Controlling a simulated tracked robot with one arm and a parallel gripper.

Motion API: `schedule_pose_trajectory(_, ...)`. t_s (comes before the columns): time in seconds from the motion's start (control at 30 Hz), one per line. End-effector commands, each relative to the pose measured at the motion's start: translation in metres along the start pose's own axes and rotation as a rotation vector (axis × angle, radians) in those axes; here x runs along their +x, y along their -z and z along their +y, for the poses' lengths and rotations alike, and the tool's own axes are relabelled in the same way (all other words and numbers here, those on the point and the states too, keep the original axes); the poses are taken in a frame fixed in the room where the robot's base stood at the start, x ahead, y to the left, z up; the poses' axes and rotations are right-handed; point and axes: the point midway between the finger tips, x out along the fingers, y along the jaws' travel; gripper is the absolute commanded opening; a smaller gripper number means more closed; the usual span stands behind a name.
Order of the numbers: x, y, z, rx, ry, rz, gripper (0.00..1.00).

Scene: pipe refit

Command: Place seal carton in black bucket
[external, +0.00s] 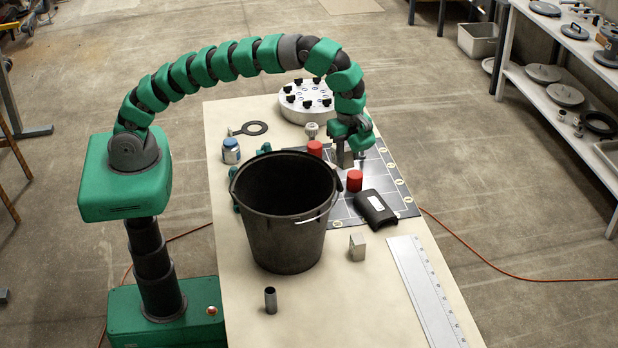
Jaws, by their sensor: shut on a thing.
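The black bucket (285,235) stands upright on the bench, with its open mouth up and a wire handle at its rim. My gripper (349,157) is behind and to the right of the bucket, pointing down over the dark marked mat. It is shut on a small grey-brown box, which looks like the seal carton (346,158). The fingers partly hide the box. I cannot tell whether it touches the mat.
Red cylinders (354,181) stand close by my gripper on the mat (405,204). The front of the bench is mostly clear.

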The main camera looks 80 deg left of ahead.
Motion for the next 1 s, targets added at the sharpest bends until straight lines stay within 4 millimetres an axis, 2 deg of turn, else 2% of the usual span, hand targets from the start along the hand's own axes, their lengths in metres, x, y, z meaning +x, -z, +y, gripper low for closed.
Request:
schedule_pose_trajectory(0.03, -0.018, 0.002, 0.013, 0.013, 0.004, -0.029, 0.09)
schedule_pose_trajectory(0.2, -0.049, 0.004, 0.062, 0.067, 0.008, -0.138, 0.09)
schedule_pose_trajectory(0.4, -0.071, 0.011, 0.128, 0.154, 0.019, -0.244, 0.09)
schedule_pose_trajectory(0.5, -0.076, 0.014, 0.154, 0.192, 0.026, -0.277, 0.09)
schedule_pose_trajectory(0.6, -0.080, 0.015, 0.172, 0.216, 0.031, -0.298, 0.09)
schedule_pose_trajectory(0.7, -0.082, 0.016, 0.181, 0.229, 0.037, -0.306, 0.09)
schedule_pose_trajectory(1.0, -0.071, 0.016, 0.185, 0.234, 0.035, -0.312, 0.09)
